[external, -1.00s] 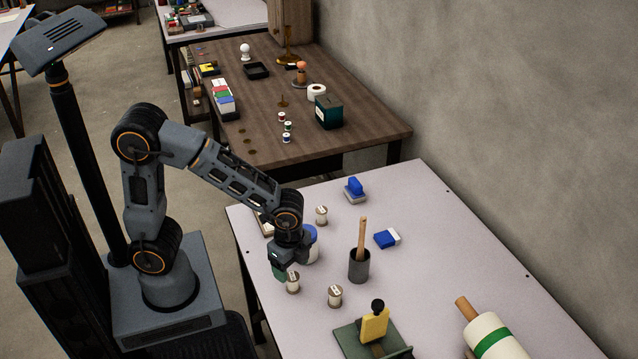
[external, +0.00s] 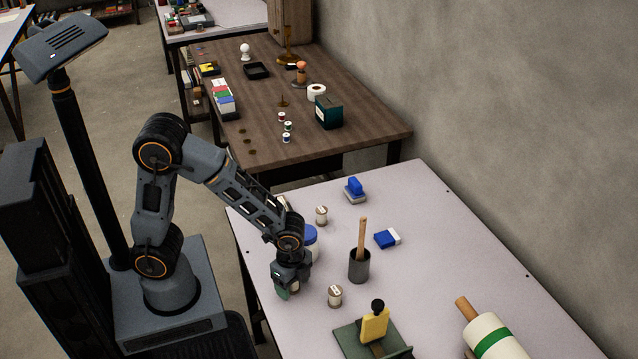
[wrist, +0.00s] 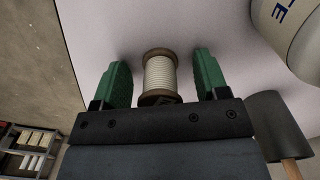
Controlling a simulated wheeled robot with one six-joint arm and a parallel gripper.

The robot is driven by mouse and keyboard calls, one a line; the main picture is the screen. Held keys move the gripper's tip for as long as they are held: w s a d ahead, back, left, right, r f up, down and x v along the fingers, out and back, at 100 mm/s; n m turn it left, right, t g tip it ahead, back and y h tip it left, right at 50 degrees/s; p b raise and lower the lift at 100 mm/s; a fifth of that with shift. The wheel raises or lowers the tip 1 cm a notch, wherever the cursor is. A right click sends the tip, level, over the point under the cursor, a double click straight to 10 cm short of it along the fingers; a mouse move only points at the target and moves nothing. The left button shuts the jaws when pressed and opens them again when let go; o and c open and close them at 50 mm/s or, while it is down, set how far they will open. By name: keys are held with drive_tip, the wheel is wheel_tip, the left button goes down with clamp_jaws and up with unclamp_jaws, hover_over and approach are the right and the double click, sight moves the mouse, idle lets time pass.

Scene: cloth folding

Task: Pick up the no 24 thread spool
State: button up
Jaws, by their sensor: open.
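A thread spool (wrist: 160,74) with cream thread and brown ends stands between the green fingers of my gripper (wrist: 160,80) in the wrist view. The fingers are open, with a gap on each side of it. Its number cannot be read. In the external view my gripper (external: 289,287) is low over the near left part of the white table and mostly hides this spool. Another similar spool (external: 335,296) stands to the right of my gripper. A third spool (external: 321,215) stands farther back. Their labels are too small to read.
A white jar with a blue lid (external: 310,240) stands just behind my gripper. A dark cup with a wooden stick (external: 359,266) is to the right. A blue and white block (external: 386,239) and a green stand with a yellow piece (external: 374,326) lie farther right.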

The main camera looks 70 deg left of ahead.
drive_tip(key=c, duration=1)
